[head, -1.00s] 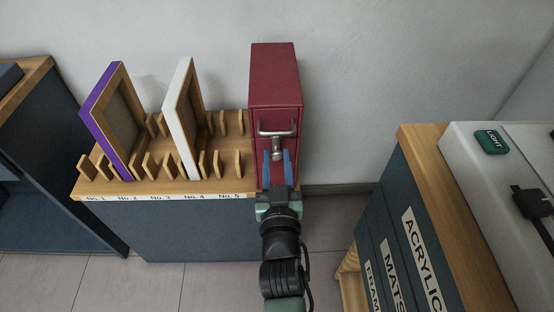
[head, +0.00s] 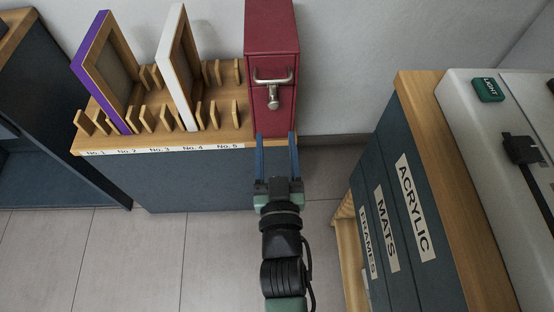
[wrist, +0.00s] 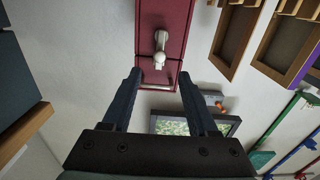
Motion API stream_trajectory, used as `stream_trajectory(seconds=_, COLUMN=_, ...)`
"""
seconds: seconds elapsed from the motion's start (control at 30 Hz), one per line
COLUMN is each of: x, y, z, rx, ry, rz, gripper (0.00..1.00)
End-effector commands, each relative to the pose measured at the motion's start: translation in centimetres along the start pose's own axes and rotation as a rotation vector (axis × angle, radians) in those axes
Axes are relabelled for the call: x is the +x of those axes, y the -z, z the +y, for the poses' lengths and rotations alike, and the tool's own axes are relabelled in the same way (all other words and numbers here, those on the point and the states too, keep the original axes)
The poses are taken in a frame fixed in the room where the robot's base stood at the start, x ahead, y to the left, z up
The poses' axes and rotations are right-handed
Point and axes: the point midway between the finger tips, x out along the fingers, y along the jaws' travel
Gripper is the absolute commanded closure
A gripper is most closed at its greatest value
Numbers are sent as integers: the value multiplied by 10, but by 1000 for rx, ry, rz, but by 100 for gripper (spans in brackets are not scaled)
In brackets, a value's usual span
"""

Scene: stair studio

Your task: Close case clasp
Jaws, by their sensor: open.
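The dark red case (head: 272,30) stands upright at the right end of the wooden rack top. Its front has a metal bar handle (head: 273,80) and, just below, a small metal clasp (head: 273,98) pointing down. In the wrist view the case (wrist: 150,20) is at the top, and the clasp (wrist: 160,50) seems to stand out from its front; I cannot tell whether it is latched. My gripper (head: 276,136) is open and empty, its blue fingers below and in front of the clasp, apart from it. In the wrist view my gripper (wrist: 159,72) frames the handle and clasp from below.
Left of the case, a purple frame (head: 83,72) and a white frame (head: 172,55) stand in wooden slots (head: 145,120). The floor (head: 190,250) before the rack is open.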

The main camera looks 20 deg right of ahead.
Motion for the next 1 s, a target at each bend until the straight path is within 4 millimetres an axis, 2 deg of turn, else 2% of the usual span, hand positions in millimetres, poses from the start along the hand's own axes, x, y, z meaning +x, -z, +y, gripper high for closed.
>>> stream_trajectory(seconds=0.1, x=-21, y=0, z=0, rx=1, ry=0, rz=-4, gripper=41)
stream_trajectory(seconds=0.3, x=-40, y=0, z=0, rx=0, ry=1, rz=0, gripper=41)
stream_trajectory(seconds=1.0, x=-45, y=0, z=0, rx=0, ry=1, rz=0, gripper=41)
